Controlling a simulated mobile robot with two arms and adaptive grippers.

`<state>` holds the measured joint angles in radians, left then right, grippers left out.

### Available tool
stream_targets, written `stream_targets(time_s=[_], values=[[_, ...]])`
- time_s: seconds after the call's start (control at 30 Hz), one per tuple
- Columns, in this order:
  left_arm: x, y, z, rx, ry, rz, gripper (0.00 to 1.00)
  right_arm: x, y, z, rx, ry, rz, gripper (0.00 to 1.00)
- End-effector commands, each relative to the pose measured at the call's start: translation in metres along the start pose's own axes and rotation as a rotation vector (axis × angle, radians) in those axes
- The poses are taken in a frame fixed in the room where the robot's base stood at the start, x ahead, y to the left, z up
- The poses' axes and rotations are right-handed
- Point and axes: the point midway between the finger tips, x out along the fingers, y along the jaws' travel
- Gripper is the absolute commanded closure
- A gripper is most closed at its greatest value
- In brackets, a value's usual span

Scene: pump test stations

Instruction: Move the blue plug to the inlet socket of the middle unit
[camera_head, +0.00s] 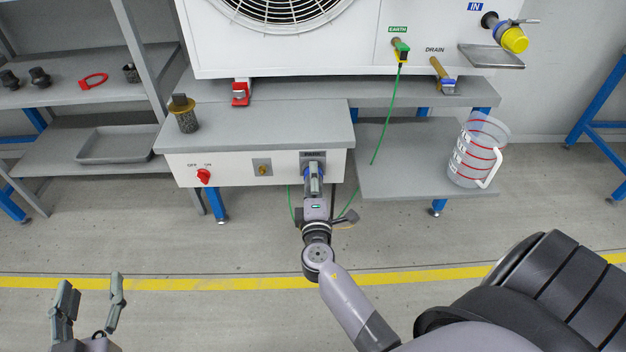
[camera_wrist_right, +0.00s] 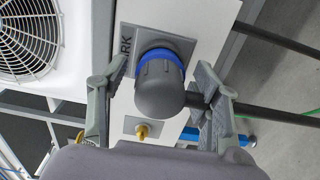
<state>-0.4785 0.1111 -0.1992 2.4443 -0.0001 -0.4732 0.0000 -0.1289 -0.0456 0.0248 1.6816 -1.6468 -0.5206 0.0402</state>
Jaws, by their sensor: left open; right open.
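The blue plug (camera_wrist_right: 160,88), a dark grey body with a blue ring, sits at a grey plate lettered "RK" on the front of a white box in the right wrist view. In the head view my right gripper mostly covers it, with some blue (camera_head: 306,172) showing. My right gripper (camera_wrist_right: 158,82) is open, its fingers on either side of the plug; I cannot tell whether they touch it. In the head view my right gripper (camera_head: 314,180) is at the box front. My left gripper (camera_head: 91,290) is open and empty at bottom left. I cannot make out the inlet socket.
The white box (camera_head: 240,173) carries a red switch (camera_head: 204,176) and a brass fitting (camera_head: 262,167). Above is a fan unit (camera_head: 345,50) with a green earth cable (camera_head: 385,125). A measuring jug (camera_head: 478,150) stands on the right shelf. The floor at left is clear.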

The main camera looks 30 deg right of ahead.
Motion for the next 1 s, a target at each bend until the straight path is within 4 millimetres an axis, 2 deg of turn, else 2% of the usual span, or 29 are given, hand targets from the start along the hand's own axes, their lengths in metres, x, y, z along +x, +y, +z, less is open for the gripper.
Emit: stream_targets(time_s=[0.43, 1.0], values=[[0.0017, 0.0014, -0.009, 0.0, 0.041, 0.003, 0.49, -0.0001, 0.0, 0.0, -0.001, 0.0, 0.0, 0.42], [0.0013, 0.0018, -0.0072, -0.001, 0.035, 0.004, 0.49, -0.0001, -0.0002, 0.0, -0.001, 0.0, 0.0, 0.79]])
